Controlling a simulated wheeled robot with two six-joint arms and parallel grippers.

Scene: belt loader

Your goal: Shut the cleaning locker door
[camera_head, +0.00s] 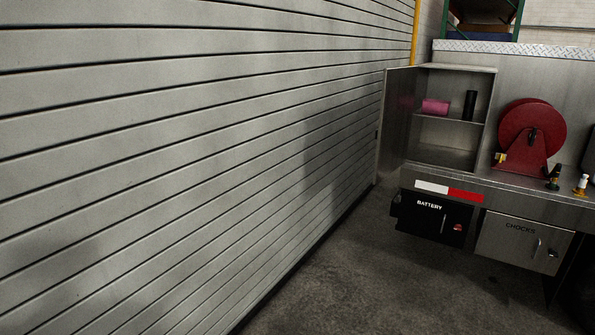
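The cleaning locker (448,158) is an open grey metal cabinet at the right of the head view, standing on the loader's deck. Its door (395,125) stands wide open on the left side, swung out toward the slatted wall. Inside, a pink roll (436,107) and a black cylinder (470,105) sit on the shelf. The lower compartment looks empty. Neither of my grippers shows in this view.
A slatted grey shutter wall (180,150) fills the left. A red hose reel (532,135) stands right of the locker. Below are a black battery box (431,222) and a grey chocks box (522,240). The concrete floor (385,285) in front is clear.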

